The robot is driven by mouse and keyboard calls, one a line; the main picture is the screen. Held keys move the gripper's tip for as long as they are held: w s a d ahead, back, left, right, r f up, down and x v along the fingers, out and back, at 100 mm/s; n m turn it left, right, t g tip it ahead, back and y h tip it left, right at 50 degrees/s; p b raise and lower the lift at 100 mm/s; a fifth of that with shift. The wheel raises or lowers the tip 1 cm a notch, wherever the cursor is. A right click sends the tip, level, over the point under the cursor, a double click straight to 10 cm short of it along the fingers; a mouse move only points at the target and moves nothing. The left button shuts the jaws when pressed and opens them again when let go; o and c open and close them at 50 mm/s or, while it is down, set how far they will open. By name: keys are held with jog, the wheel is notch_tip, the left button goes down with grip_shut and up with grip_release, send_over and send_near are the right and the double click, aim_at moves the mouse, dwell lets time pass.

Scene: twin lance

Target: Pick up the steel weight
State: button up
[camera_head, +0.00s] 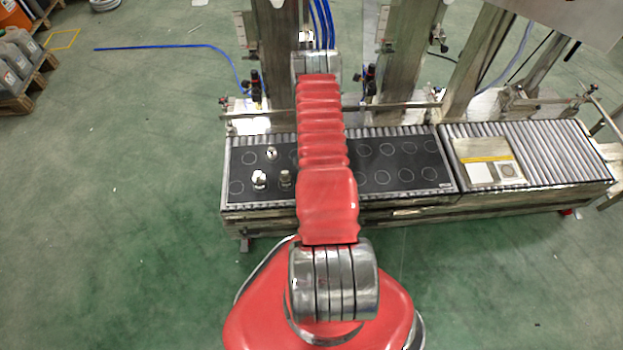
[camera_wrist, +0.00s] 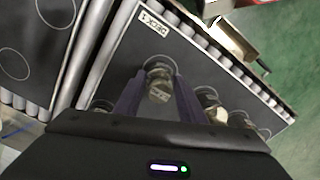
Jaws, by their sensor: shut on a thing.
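My gripper (camera_wrist: 158,92) shows in the wrist view, its two dark fingers shut on a metallic weight (camera_wrist: 159,86), which I take for the steel weight. It sits between the fingertips over a black mat (camera_wrist: 137,60). I cannot tell whether it touches the mat. Other metal pieces (camera_wrist: 211,106) stand to the right of the fingers, and one is partly hidden at the left. In the head view my red arm hides the gripper and the held weight. Small metal weights (camera_head: 259,180) stand on the left part of the black mat (camera_head: 400,160).
The mat, marked with pale circles, lies on a roller conveyor (camera_head: 560,150). A flat tan box (camera_head: 487,165) sits on the rollers at right. Steel posts (camera_head: 401,60) and a horizontal rail stand behind. Green floor is open in front and left.

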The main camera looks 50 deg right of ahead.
grip_shut()
jog(key=shift+r, duration=0.15)
jog(key=shift+r, duration=4.9)
